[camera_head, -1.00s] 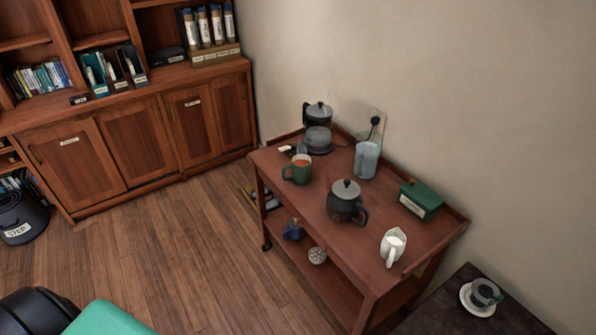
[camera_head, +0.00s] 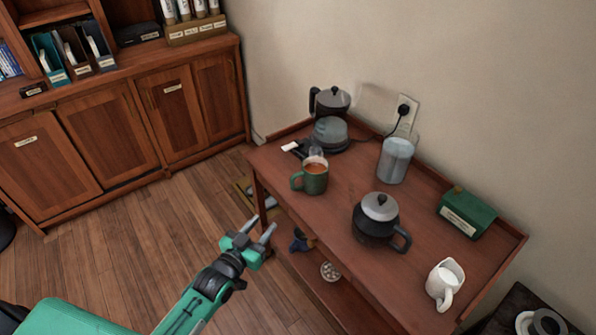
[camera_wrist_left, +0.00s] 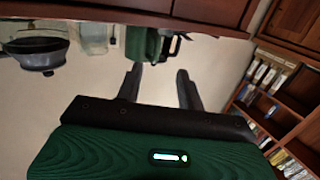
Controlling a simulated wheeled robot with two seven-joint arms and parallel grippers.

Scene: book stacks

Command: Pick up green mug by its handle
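The green mug (camera_head: 316,181) stands upright on the upper shelf of the wooden trolley (camera_head: 330,232), with orange-brown contents. Its handle (camera_head: 297,181) points left in the head view. My left gripper (camera_head: 260,229) is open and empty, in front of the trolley's left end, below and left of the mug and apart from it. In the left wrist view the scene is upside down. The mug (camera_wrist_left: 143,43) is at the top centre, beyond the spread fingers (camera_wrist_left: 158,80). My right gripper is not in view.
A coffee maker (camera_head: 331,130) stands close behind the mug. A glass jug (camera_head: 394,160), dark teapot (camera_head: 376,228), green box (camera_head: 467,212) and white creamer (camera_head: 444,285) stand further right. A wooden cabinet (camera_head: 105,135) lines the back left. Floor in front of the trolley is clear.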

